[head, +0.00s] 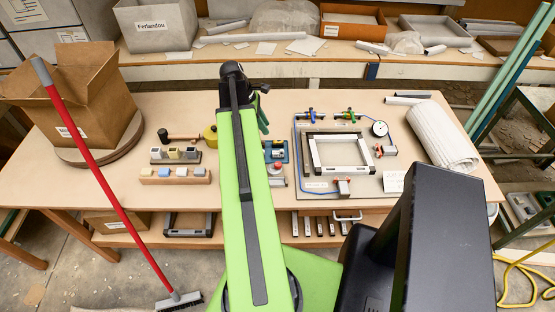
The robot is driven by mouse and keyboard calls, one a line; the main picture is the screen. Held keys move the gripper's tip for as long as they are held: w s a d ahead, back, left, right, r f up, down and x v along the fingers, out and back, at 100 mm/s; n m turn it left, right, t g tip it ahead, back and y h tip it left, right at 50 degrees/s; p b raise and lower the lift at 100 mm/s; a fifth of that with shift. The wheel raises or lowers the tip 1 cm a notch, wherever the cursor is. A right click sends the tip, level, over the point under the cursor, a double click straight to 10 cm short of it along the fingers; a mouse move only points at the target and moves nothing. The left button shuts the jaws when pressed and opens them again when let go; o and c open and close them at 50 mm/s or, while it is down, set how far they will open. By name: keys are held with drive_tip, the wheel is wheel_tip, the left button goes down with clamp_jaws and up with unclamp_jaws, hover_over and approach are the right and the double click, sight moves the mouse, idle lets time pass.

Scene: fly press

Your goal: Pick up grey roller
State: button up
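No thing on the bench (250,98) stands out clearly as a grey roller.
A cardboard box (75,95) stands on a round board at left, with a red-handled broom (105,185) before it. Small blocks sit in holders (175,174) left of my arm. A frame fixture with a gauge (340,153) lies right. A cluttered shelf (290,63) runs behind.

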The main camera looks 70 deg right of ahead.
sight(280, 151)
drive_tip(key=b+x, duration=1.5)
drive_tip(key=x, duration=0.2)
drive_tip(key=shift+f, duration=0.2)
drive_tip(key=shift+r, duration=0.2)
drive_tip(key=shift+c, duration=0.4)
clamp_jaws()
